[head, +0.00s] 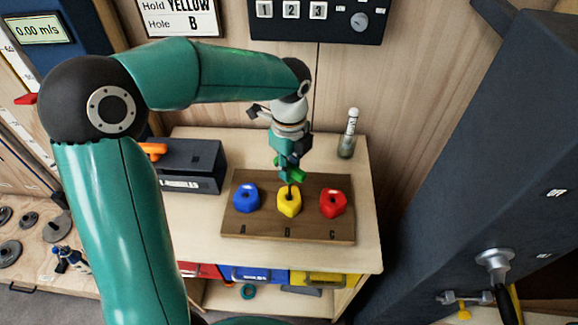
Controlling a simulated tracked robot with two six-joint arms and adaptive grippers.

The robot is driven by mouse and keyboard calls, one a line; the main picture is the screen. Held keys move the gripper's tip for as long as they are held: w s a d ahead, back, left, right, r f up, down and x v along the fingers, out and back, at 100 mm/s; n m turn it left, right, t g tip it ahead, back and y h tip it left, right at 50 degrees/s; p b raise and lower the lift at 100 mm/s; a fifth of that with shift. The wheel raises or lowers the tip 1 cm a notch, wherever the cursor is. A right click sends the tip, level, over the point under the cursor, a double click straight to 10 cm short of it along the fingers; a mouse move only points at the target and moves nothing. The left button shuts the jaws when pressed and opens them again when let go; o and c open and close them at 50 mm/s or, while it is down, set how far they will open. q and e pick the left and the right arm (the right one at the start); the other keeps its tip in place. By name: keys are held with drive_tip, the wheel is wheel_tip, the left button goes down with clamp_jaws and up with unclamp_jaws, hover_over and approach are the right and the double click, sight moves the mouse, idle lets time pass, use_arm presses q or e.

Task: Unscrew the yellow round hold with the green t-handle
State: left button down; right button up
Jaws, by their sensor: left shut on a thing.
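The yellow hold (289,204) sits in the middle of a brown wooden board (240,232) on the bench. Its outline looks faceted rather than plainly round. My left gripper (290,168) is above it, pointing down and shut on the green t-handle (299,175). The handle's dark shaft runs down to the hole in the yellow hold; whether its tip is seated cannot be told. A blue hold (246,197) is to the left and a red hold (333,204) to the right on the same board. My right gripper is not in view.
A dark box with an orange handle (190,165) stands left of the board, a small clear bottle (348,135) behind it. Red, blue (252,275) and yellow bins are under the bench (215,148). A sign (180,15) reads Hold YELLOW, Hole B. A large dark panel (470,150) is at right.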

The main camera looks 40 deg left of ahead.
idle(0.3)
use_arm(q)
drive_tip(key=n+b, duration=0.1)
drive_tip(key=n, duration=0.5)
drive_tip(key=shift+f, duration=0.15)
drive_tip(key=n, duration=0.5)
drive_tip(key=shift+s+b, duration=0.1)
drive_tip(key=shift+b, duration=0.2)
drive_tip(key=shift+r, duration=0.2)
drive_tip(key=shift+r+p, duration=1.4)
drive_tip(key=shift+r, duration=0.1)
